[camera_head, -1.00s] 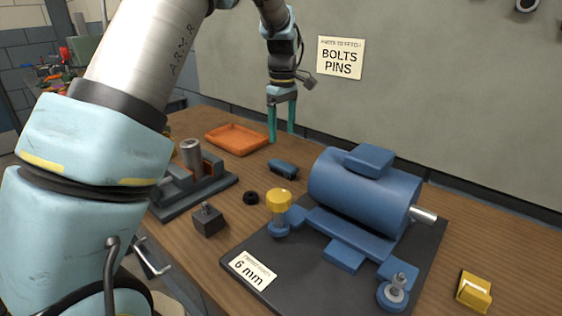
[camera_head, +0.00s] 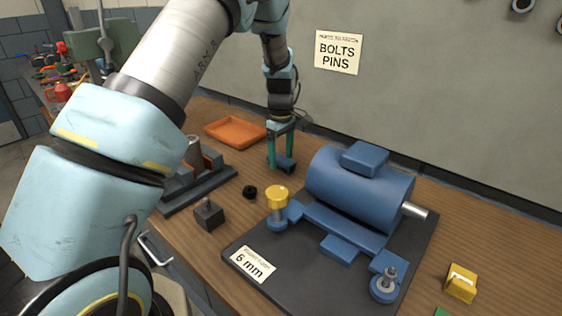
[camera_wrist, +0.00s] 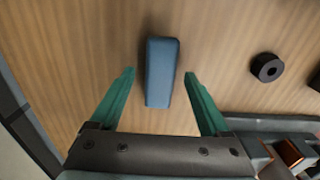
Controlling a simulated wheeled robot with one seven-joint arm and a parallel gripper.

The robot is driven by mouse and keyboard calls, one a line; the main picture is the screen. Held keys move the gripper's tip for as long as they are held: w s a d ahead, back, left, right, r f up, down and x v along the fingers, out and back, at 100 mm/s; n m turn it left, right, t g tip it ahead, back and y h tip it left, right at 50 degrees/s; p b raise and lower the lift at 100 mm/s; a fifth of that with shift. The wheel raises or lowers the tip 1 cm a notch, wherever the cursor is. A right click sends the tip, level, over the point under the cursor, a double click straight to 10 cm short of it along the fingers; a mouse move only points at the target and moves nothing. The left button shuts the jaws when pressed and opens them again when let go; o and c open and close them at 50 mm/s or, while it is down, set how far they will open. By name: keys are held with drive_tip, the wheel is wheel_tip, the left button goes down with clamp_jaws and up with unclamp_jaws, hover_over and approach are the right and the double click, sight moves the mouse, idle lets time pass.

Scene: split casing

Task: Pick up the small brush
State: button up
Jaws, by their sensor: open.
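The small brush shows as a dark blue, rounded oblong block (camera_head: 287,166) on the wooden table, behind the blue motor. In the wrist view the brush (camera_wrist: 162,65) lies lengthwise, pointing away from me. No bristles can be made out. My gripper (camera_head: 280,162) points down at the brush, with its green fingers spread. In the wrist view my gripper (camera_wrist: 160,76) has one fingertip on each side of the brush's near part, with gaps between. Whether the fingertips are down at the brush's height is hard to tell.
The blue motor (camera_head: 350,190) on its dark plate stands to the right. An orange tray (camera_head: 234,132) lies behind left. A grey fixture (camera_head: 205,180), black ring (camera_head: 249,191) and small dark block (camera_head: 208,214) are to the left. A yellow block (camera_head: 461,283) lies front right.

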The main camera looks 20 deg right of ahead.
clamp_jaws()
idle(0.6)
